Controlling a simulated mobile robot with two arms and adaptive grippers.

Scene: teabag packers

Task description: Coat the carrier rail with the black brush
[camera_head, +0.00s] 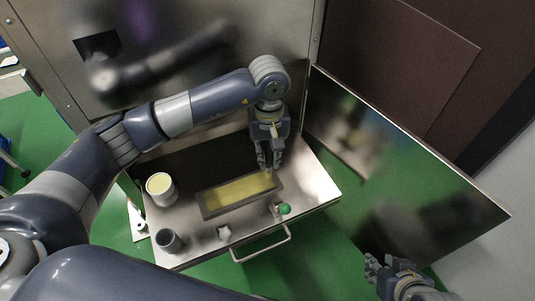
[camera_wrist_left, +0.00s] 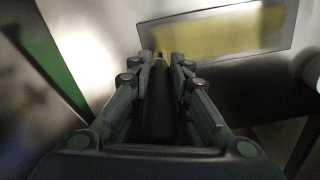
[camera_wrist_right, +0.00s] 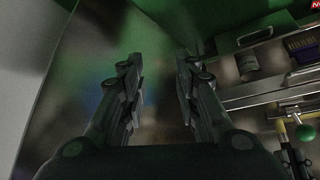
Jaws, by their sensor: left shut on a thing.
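A long yellow strip (camera_head: 240,193) lies in a grey frame on the metal shelf; it may be the carrier rail. The strip also shows in the left wrist view (camera_wrist_left: 215,35). My left gripper (camera_head: 270,165) points down at the right end of the strip. In the left wrist view it is shut on a dark, slim thing (camera_wrist_left: 160,95), apparently the black brush. The brush tip is close to the frame; I cannot tell whether it touches. My right gripper (camera_wrist_right: 160,75) is open and empty, and low at the right in the head view (camera_head: 375,268).
A white pot with yellow contents (camera_head: 160,187) stands left of the strip. A grey cup (camera_head: 168,240) and a small pale piece (camera_head: 224,232) are at the front. A green knob (camera_head: 285,209) is near the front edge handle (camera_head: 262,243). Metal panels stand behind and right.

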